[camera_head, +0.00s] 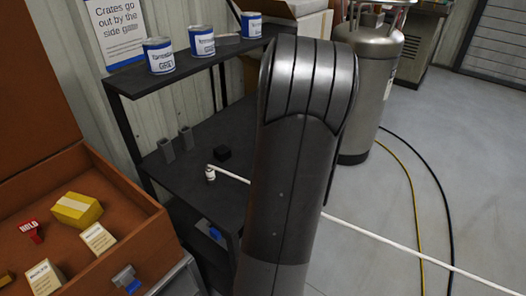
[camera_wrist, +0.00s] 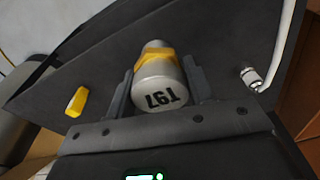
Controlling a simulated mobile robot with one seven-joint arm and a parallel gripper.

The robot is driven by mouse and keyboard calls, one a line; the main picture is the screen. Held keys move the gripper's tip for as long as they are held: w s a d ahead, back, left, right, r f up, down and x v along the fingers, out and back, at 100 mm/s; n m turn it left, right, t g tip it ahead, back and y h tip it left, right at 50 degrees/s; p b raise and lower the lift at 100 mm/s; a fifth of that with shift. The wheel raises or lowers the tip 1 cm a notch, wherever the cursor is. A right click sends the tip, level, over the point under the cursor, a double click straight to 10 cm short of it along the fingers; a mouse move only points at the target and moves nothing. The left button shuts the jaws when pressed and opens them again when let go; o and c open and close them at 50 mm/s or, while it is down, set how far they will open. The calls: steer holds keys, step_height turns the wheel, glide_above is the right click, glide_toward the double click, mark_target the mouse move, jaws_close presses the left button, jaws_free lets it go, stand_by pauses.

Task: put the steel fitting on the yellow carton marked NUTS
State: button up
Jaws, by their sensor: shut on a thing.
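In the wrist view my gripper (camera_wrist: 158,68) is shut on a pale steel-coloured cylinder (camera_wrist: 157,88) with a yellow band. Its near end bears dark characters, partly hard to read. The gripper is hidden behind my arm in the head view. A yellow carton (camera_head: 76,210) lies in the open wooden chest at left in the head view; I cannot read NUTS on it. A small yellow item (camera_wrist: 76,102) lies on a dark surface left of the gripper in the wrist view, apart from the held cylinder.
The brown chest (camera_head: 128,247) also holds cream cartons (camera_head: 98,238) and a red HOLD piece (camera_head: 31,231). A dark shelf unit (camera_head: 190,143) carries several cans above. A white hose (camera_head: 375,236) ends on its lower shelf. A steel tank (camera_head: 371,85) stands behind.

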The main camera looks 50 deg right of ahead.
steer(key=shift+s+d+r, duration=0.2)
steer(key=shift+s+r, duration=0.3)
steer(key=shift+s, duration=0.3)
steer(key=shift+r, duration=0.15)
step_height(320, 180, up, 27)
steer(key=w+a+n, duration=0.3)
steer(key=w, duration=0.4)
steer(key=w+a+n, duration=0.2)
steer(key=w+a, duration=0.2)
steer(key=w, duration=0.3)
steer(key=n+g+y, duration=0.1)
steer(key=n+y, duration=0.1)
steer(key=n, duration=1.1)
glide_above(78, 215)
steer(key=f, duration=3.3)
steer(key=shift+d+f, duration=0.1)
steer(key=shift+d, duration=0.25)
steer(key=shift+f, duration=1.95)
steer(key=shift+f, duration=0.1)
